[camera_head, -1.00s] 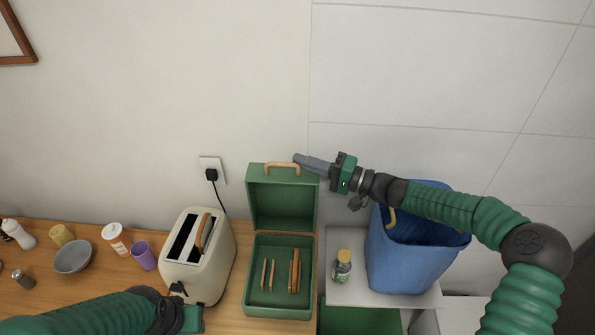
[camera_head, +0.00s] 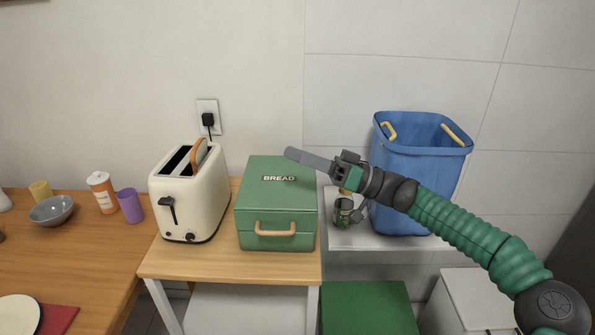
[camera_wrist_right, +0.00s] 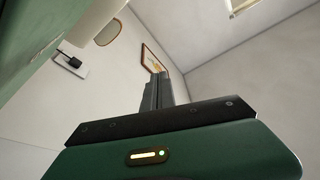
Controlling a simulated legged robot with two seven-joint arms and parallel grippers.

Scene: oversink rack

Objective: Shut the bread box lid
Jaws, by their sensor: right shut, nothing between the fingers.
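The green bread box (camera_head: 277,205) stands on the wooden counter with its lid (camera_head: 262,188) down, the word BREAD on top and a wooden handle (camera_head: 275,229) at the front. The inside is hidden. My right gripper (camera_head: 290,153) is shut and empty, just above the lid's back right corner. I cannot tell whether it touches the lid. The right wrist view shows its shut fingers (camera_wrist_right: 158,92), with a green surface and a pale bar at the upper left. My left gripper is not in view.
A cream toaster (camera_head: 190,195) stands close to the left of the box. A blue bin (camera_head: 415,185) and a small jar (camera_head: 343,212) stand on a white shelf (camera_head: 375,241) at the right. A wall outlet (camera_head: 208,115) is behind the toaster.

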